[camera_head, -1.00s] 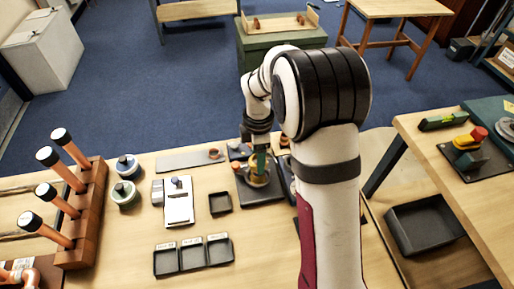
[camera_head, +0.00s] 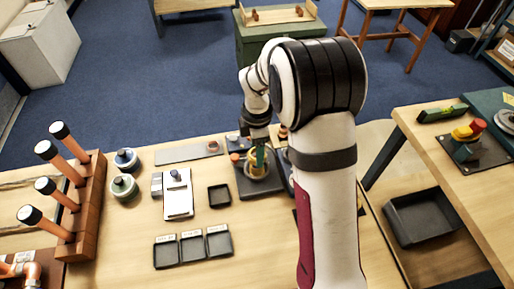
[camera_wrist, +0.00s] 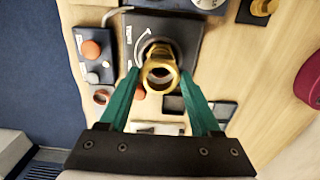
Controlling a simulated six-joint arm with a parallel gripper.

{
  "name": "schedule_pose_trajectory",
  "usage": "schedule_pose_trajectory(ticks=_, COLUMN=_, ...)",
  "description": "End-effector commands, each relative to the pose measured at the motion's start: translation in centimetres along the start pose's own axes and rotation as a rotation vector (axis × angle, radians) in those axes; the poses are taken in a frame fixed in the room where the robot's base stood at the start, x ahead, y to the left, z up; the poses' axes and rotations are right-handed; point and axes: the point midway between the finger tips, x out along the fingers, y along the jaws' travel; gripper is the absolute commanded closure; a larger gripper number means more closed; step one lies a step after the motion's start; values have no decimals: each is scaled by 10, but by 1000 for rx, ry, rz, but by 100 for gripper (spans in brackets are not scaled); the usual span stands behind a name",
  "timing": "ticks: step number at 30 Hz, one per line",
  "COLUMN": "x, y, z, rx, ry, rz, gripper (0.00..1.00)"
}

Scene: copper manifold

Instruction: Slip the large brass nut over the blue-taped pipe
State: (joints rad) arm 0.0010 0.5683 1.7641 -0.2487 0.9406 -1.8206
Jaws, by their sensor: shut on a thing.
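The large brass nut (camera_wrist: 161,70) is between the teal fingertips of my gripper (camera_wrist: 160,82) in the wrist view. My gripper is shut on it, over a dark plate with a dial (camera_wrist: 135,40). In the head view my gripper (camera_head: 259,158) is low over the same plate (camera_head: 270,190), and the yellow brass shows just below the fingers. Whether the nut touches the plate is unclear. Several copper pipes with black upper ends (camera_head: 55,175) lean in a wooden rack (camera_head: 92,205) at the left. I cannot make out blue tape on any of them.
Two round reels, one blue-topped (camera_head: 126,160) and one green (camera_head: 123,187), stand right of the rack. A clipboard (camera_head: 178,205), a small black tray (camera_head: 219,196) and labelled black trays (camera_head: 193,263) lie mid-bench.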

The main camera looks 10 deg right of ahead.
Motion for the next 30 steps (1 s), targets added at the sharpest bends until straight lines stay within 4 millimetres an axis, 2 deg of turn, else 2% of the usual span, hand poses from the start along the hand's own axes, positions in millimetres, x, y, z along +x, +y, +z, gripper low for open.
schedule_pose_trajectory(ticks=30, x=16, y=0, z=0, rx=0, ry=0, rz=-1, gripper=95)
